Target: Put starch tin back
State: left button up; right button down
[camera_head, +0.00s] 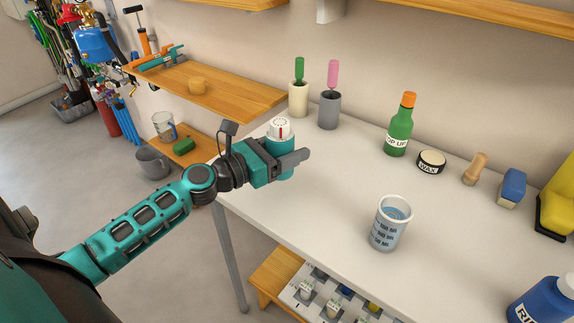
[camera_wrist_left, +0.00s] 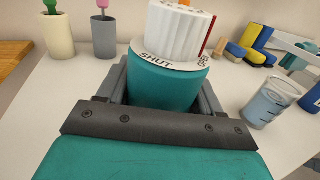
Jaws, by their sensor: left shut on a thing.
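A teal tin (camera_head: 279,145) with a white ribbed cap is upright in my left gripper (camera_head: 288,161), near the left end of the white table. In the left wrist view the tin (camera_wrist_left: 170,82) sits between the two grey fingers, which are shut on it. Its white rim reads SHUT, and a red mark shows on the cap. No starch label is visible; the lower body is hidden by the gripper. I cannot tell whether its base touches the table. My right gripper is not in view.
The white table (camera_head: 330,190) holds a measuring cup (camera_head: 391,224), green bottle (camera_head: 401,126), wax tin (camera_head: 431,161) and two brush holders, cream (camera_head: 299,99) and grey (camera_head: 330,110). A wooden shelf (camera_head: 225,98) on the left wall carries a small round wooden block. The table's middle is clear.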

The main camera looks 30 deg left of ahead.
pick_arm(q)
jog(key=shift+f+b, duration=0.85)
jog(key=shift+f, duration=1.6)
jog(key=shift+f, duration=0.15)
jog(key=o, duration=1.2)
jog(key=shift+r, duration=0.3)
jog(key=v, duration=0.5)
jog(key=b+v, duration=0.1)
jog(key=v, duration=0.5)
jog(key=shift+f, duration=0.25)
jog(key=shift+s+a+r, duration=0.1)
jog(key=shift+s+a, duration=0.05)
jog(key=shift+s, duration=0.35)
